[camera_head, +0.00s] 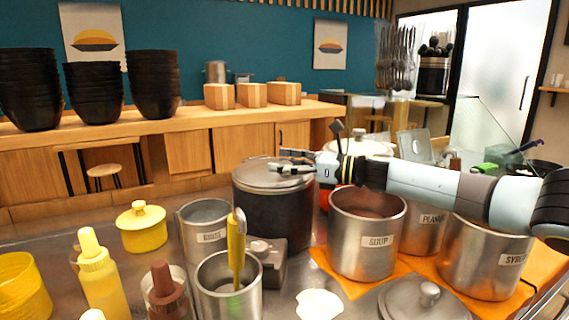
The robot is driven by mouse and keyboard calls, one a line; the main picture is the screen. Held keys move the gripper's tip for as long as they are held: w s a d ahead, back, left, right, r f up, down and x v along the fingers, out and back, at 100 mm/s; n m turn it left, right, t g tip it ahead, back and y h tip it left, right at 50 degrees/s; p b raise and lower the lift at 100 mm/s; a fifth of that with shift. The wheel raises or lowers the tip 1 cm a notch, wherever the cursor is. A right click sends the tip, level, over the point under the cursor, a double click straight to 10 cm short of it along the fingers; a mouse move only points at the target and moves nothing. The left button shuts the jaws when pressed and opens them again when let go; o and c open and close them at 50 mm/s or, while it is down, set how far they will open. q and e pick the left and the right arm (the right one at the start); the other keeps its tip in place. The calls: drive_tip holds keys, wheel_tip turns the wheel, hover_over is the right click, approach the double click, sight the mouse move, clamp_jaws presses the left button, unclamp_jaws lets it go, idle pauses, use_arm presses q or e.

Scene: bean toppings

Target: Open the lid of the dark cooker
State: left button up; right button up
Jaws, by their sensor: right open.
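The dark cooker (268,219) stands in the middle of the counter, with a black body. Its grey metal lid (262,177) sits on top and looks closed. My right arm comes in from the right, and my right gripper (279,163) is over the right part of the lid, pointing left. The gripper is open with nothing seen between its fingers. It partly covers the lid's top, so I cannot tell whether it touches the lid or its knob. My left gripper is not in view.
A soup pot (366,259) and a syrup pot (478,270) stand on an orange mat right of the cooker. A steel pot (228,292) with a yellow-handled utensil (237,245) is in front. A yellow lidded pot (142,229) and sauce bottles (101,281) are left.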

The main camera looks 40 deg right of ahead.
clamp_jaws()
drive_tip(key=shift+w+a+f, duration=0.1)
drive_tip(key=shift+w+f, duration=0.05)
drive_tip(key=shift+w, duration=0.05)
idle(0.6)
